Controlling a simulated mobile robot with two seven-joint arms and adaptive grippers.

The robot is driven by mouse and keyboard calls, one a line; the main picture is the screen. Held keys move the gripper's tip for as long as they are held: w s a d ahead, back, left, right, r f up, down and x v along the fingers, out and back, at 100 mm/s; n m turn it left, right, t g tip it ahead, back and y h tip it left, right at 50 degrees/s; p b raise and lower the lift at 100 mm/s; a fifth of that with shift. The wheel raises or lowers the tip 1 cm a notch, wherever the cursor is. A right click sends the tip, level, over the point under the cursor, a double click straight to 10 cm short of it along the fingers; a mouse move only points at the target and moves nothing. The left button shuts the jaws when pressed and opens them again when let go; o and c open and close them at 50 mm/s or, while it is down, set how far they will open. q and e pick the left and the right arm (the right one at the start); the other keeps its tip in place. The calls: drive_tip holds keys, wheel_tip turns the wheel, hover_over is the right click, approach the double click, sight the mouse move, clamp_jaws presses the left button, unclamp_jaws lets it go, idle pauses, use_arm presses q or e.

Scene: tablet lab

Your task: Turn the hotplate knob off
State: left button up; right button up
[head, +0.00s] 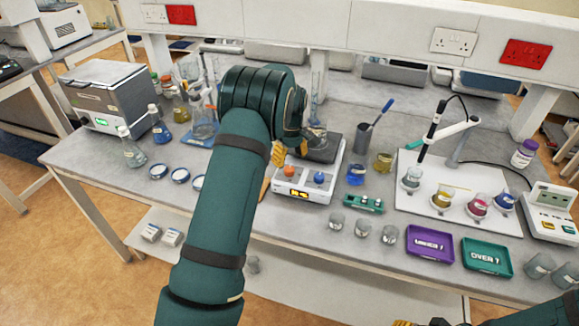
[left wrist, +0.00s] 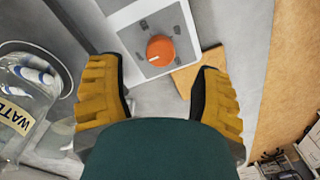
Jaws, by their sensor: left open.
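The white hotplate (head: 303,194) stands on the bench with a dark top plate, a lit yellow display, an orange knob (head: 290,171) and a blue knob (head: 319,177). In the left wrist view the orange knob (left wrist: 160,48) has a short white line near its lower-left edge and sits on a pale panel. My left gripper (head: 278,153) is just above the hotplate's left side. It also shows in the left wrist view (left wrist: 160,78), open and empty, with the knob ahead between its yellow fingers, untouched. My right gripper (head: 425,322) is mostly cut off at the bottom edge.
A labelled water bottle (left wrist: 25,95) stands left of the left gripper in its wrist view. Purple (head: 429,244) and green trays (head: 486,257) lie farther right.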

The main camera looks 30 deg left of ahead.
sight(291, 168)
use_arm(q)
wheel_tip(291, 168, up, 7)
drive_tip(key=shift+w, duration=0.15)
idle(0.6)
